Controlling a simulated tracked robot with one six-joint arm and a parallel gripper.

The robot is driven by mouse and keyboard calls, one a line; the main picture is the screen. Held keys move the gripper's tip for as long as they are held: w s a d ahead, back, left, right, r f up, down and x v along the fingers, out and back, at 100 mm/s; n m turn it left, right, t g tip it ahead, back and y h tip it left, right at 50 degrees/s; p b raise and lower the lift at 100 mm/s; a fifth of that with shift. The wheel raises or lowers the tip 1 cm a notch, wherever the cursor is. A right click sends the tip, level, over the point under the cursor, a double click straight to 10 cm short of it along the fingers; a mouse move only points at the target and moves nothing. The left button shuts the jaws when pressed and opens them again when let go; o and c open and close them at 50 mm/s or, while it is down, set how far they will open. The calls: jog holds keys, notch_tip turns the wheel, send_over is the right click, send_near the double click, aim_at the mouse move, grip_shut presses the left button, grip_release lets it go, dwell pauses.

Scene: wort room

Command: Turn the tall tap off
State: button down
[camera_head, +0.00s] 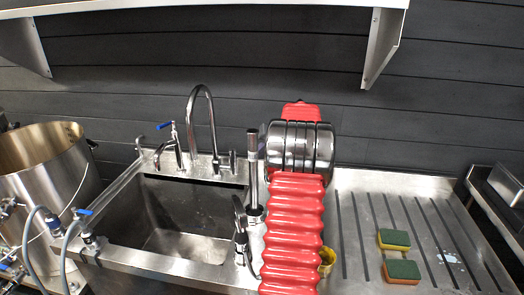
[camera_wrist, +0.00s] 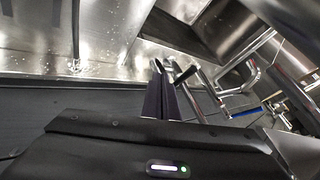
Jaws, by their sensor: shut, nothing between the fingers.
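The tall tap (camera_head: 207,120) is a chrome gooseneck at the back rim of the steel sink (camera_head: 128,262). A small upright chrome piece (camera_head: 232,160) stands just right of its base; I cannot tell if it is the tap's lever. No clear water stream shows. A shorter tap (camera_head: 168,150) with a blue lever stands to its left. In the head view my red arm hides my gripper. In the wrist view my gripper (camera_wrist: 158,68) is shut and empty, its dark fingers apart from the chrome pipework (camera_wrist: 238,88). A blue lever (camera_wrist: 246,112) shows right of the fingers.
A large steel kettle (camera_head: 50,175) with hoses stands left. A shelf (camera_head: 200,8) hangs above.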

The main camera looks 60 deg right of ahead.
aim_at(233, 156)
jog(key=w+a+f, duration=0.2)
jog(key=w, duration=0.3)
jog(key=shift+w+f, duration=0.25)
jog(key=shift+w, duration=0.15)
jog(key=shift+a, duration=0.15)
jog(key=shift+w+a, duration=0.65)
jog(key=shift+a, duration=0.15)
jog(key=shift+s, duration=0.1)
